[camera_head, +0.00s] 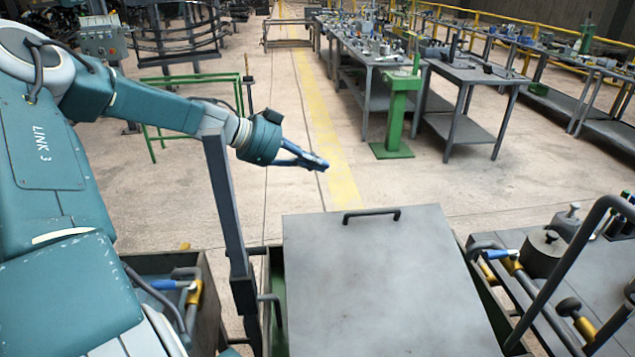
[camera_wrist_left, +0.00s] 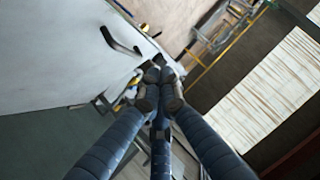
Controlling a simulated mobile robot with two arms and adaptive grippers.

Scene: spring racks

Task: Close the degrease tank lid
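The degrease tank lid (camera_head: 375,285) is a flat grey panel in the lower middle of the head view. A dark bar handle (camera_head: 372,215) sits by its far edge. The lid looks raised off the tank (camera_head: 277,300), as green inner walls show on both sides of it; its exact angle is hard to tell. My left gripper (camera_head: 322,164) is in the air beyond and left of the handle, apart from it, with its fingers together and nothing held. In the left wrist view the fingertips (camera_wrist_left: 160,88) meet, with the handle (camera_wrist_left: 120,42) and pale lid (camera_wrist_left: 50,50) to their upper left. My right gripper is not in view.
A dark upright post (camera_head: 225,200) stands left of the lid, below my left arm. Pipes and blue-handled valves (camera_head: 495,254) flank the tank. A bench (camera_head: 535,240) with metal parts is at right. The floor beyond the lid is clear up to a green stand (camera_head: 397,110).

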